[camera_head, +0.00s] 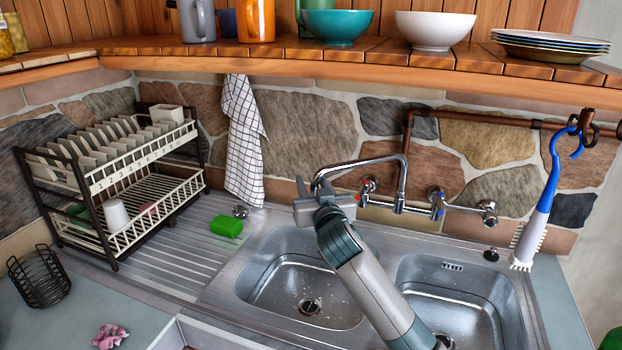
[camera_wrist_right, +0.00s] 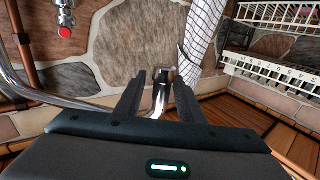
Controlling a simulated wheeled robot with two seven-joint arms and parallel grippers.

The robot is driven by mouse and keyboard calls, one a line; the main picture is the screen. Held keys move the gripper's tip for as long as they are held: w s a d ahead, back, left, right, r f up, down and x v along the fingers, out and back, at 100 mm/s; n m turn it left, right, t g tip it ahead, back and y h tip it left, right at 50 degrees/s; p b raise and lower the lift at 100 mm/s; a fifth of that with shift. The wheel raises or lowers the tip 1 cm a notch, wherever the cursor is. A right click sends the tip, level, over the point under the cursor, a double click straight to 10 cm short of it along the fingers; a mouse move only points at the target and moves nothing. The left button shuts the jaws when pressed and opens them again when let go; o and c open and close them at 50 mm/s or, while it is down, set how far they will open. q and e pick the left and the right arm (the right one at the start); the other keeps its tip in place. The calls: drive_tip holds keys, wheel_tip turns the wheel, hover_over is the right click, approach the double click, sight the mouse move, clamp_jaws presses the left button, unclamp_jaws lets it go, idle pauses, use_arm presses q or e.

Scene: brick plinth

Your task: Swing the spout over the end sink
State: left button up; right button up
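The chrome spout (camera_head: 365,162) rises from the wall tap (camera_head: 400,206) and reaches left, its free end near the back of the left sink (camera_head: 262,283). The right sink (camera_head: 488,285) lies partly behind my right arm. My right gripper (camera_head: 318,190) is at the spout's free end, above the back of the left sink. In the right wrist view, its two dark fingers (camera_wrist_right: 160,95) are apart, with the spout's down-turned end (camera_wrist_right: 161,88) showing between them. I see gaps beside the spout; contact is not clear. My left gripper is out of view.
A dish rack (camera_head: 110,180) stands left on the drainboard, with a green sponge (camera_head: 226,227) beside the left sink. A checked towel (camera_head: 243,135) hangs behind. A blue-and-white brush (camera_head: 540,205) hangs at right. A wooden shelf (camera_head: 380,60) with crockery runs above.

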drive_tip(key=shift+w+a, duration=0.1)
drive_tip(key=shift+w, duration=0.3)
clamp_jaws()
